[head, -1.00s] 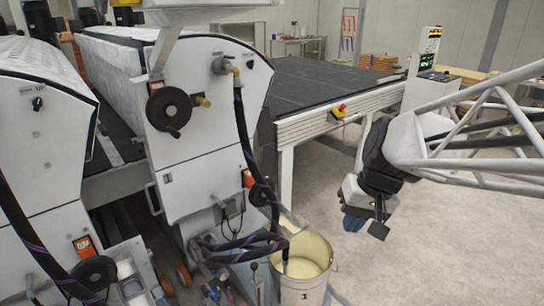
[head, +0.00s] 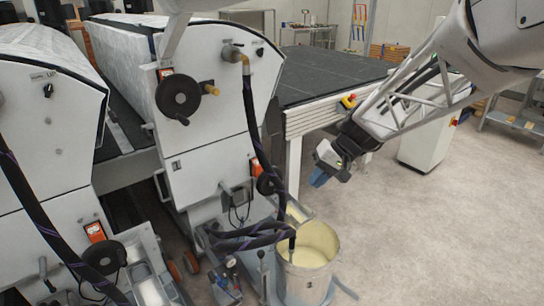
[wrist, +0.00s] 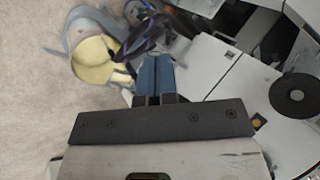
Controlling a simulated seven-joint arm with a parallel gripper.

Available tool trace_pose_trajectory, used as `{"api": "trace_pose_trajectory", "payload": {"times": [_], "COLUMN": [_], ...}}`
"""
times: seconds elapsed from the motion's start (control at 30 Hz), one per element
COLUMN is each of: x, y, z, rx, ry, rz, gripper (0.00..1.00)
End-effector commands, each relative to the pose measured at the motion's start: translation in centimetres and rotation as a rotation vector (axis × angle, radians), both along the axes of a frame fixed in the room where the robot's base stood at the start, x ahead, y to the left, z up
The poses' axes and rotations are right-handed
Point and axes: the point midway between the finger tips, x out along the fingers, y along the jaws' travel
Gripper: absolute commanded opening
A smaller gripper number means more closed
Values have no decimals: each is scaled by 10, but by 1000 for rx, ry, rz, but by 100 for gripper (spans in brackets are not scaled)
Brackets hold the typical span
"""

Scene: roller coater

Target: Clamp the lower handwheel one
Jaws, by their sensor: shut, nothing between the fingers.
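Another lower black handwheel (head: 104,258) is on the left machine at the picture's bottom left. I cannot tell from the frames which one is number one. My gripper (head: 320,177) has blue fingers, is shut and empty, and hangs in the air to the right of the machine, apart from both wheels. In the wrist view its shut fingers (wrist: 155,76) point toward the hoses; I cannot make out a lower handwheel there.
A large upper handwheel (head: 179,97) with an orange knob beside it is on the machine face; a black wheel (wrist: 295,95) shows in the wrist view. Dark hoses (head: 252,125) hang into a bucket (head: 308,282) of cream liquid.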

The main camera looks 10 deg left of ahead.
Motion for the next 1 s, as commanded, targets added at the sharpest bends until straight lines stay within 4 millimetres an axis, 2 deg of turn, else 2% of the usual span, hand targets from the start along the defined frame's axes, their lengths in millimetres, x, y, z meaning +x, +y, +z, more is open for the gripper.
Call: {"api": "trace_pose_trajectory", "payload": {"times": [0.57, 1.0], "x": [89, 153], "y": [47, 83], "z": [-44, -88], "rx": [183, 321], "ry": [31, 37], "rz": [22, 21], "gripper": [0, 0]}}
